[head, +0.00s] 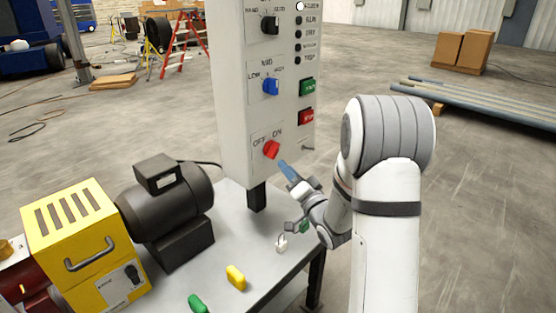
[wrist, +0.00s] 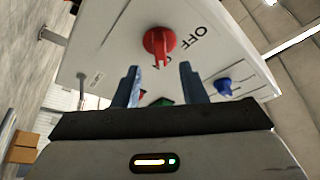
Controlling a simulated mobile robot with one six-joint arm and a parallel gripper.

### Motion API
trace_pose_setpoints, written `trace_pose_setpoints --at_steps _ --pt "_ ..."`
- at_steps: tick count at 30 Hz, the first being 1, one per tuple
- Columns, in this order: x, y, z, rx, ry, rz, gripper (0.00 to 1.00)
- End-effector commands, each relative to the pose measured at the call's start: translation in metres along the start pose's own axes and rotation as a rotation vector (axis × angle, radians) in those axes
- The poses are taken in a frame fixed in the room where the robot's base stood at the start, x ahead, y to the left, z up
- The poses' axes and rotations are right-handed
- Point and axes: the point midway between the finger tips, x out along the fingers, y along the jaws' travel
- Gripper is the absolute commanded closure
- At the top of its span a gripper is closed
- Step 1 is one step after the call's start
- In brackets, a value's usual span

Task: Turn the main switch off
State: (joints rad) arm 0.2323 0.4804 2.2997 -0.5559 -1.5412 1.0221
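The main switch is a red rotary knob (head: 271,149) low on the grey control panel (head: 240,100), under the labels OFF at left and ON at right. I cannot tell for sure which label it points to. My gripper (head: 286,168) is just below and to the right of the knob. In the wrist view, the red knob (wrist: 159,42) appears beyond the gap between the two blue fingers of my gripper (wrist: 160,82). The fingers are apart with nothing between them, and they do not appear to touch the knob.
A blue selector knob (head: 271,86), a black knob (head: 270,25), a green button (head: 306,87) and a red button (head: 306,117) are higher on the panel. A black motor (head: 165,200), a yellow box (head: 85,245) and loose coloured pieces sit on the table (head: 255,262) below.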

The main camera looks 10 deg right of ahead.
Motion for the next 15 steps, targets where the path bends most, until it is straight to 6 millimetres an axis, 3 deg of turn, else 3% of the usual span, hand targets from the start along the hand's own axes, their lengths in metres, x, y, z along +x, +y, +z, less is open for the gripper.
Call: trace_pose_setpoints --at_steps 9,15 --pt "0.050 -0.002 -0.001 -0.001 -0.001 0.000 0.62" --pt "0.063 0.000 -0.001 -0.002 0.001 0.003 0.62"
